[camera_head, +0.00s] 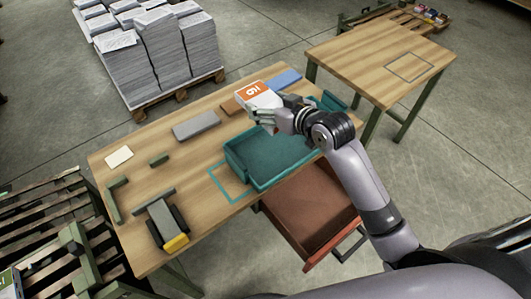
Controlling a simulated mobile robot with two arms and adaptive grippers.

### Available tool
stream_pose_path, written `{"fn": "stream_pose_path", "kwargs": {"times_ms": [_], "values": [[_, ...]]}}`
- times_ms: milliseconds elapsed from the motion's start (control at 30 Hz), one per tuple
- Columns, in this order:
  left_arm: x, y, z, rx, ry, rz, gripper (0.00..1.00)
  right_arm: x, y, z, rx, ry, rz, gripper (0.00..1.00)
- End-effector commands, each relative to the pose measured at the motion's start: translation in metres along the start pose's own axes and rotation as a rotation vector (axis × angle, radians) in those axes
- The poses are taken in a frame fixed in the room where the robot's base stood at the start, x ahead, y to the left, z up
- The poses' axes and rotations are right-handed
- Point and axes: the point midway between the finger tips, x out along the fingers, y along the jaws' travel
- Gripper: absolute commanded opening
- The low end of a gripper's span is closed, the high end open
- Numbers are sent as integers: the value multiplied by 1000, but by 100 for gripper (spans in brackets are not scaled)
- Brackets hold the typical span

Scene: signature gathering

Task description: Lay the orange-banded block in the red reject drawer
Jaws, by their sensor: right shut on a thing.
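The orange-banded block (258,95) is white with an orange face that carries dark-edged lettering. My right gripper (264,114) is shut on it and holds it over the back part of the wooden table, behind the teal tray. The red reject drawer (305,215) is pulled out below the table's front edge and its visible floor is bare. My right forearm covers part of its right side. My left gripper is not in view.
The teal tray (262,158) stands on the wooden table (150,203), beside a teal outlined square. A grey slab (196,126), a blue piece (286,79) and a yellow-ended tool (167,225) lie around it. A second table (365,60) stands behind right.

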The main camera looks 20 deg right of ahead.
Motion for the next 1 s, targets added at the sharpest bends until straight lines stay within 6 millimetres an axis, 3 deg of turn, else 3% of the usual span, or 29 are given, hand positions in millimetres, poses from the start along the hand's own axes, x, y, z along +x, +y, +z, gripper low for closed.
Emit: {"fn": "stream_pose_path", "kwargs": {"times_ms": [167,633,1000], "values": [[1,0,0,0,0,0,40,5,0,13,2,-2,0,34],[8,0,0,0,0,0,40,51,0,123,0,-2,1,34],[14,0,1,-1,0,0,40,68,0,163,0,-1,1,34]]}}
